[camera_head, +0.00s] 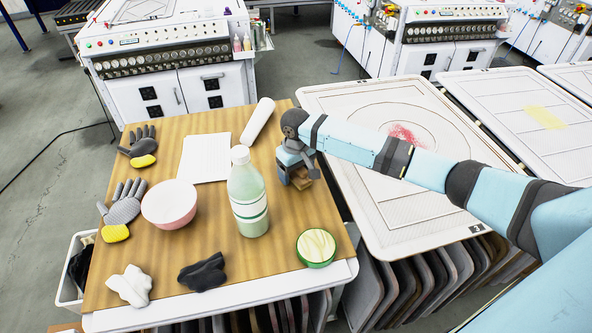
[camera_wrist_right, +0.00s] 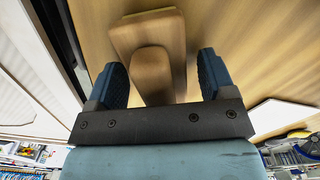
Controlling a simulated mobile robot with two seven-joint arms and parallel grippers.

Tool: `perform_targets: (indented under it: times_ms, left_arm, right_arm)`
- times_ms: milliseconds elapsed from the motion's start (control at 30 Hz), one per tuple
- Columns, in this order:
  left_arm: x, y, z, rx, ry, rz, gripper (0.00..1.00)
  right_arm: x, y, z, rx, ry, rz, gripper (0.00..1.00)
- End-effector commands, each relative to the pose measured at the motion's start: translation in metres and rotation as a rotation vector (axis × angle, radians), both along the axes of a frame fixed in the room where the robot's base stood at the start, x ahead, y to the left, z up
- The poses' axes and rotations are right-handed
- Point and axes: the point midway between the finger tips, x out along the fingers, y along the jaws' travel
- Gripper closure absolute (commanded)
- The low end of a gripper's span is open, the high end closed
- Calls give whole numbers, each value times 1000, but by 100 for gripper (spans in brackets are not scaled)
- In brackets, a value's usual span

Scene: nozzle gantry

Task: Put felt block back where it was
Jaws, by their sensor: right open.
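The felt block (camera_head: 301,182) stands on the wooden tabletop near its right edge, mostly hidden under my right gripper (camera_head: 297,170) in the head view. In the right wrist view it is a tan block (camera_wrist_right: 133,35) with a rounded grip (camera_wrist_right: 152,75). My right gripper's two blue fingers are open, one on each side of the rounded grip, with a visible gap on both sides. My left gripper is not in view.
A large framed screen (camera_head: 440,205) lies to the right.

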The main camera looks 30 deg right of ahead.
Motion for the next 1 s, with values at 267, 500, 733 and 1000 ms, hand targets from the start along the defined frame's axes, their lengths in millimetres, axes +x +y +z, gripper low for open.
perform_targets:
  times_ms: [267,500,733,1000]
  left_arm:
    - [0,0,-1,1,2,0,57]
    - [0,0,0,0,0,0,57]
    - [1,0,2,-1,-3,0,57]
    - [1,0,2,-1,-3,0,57]
  right_arm:
    - [1,0,40,1,-3,2,24]
    - [1,0,91,1,-3,0,24]
    - [0,0,118,0,-1,0,24]
    - [0,0,122,1,0,0,24]
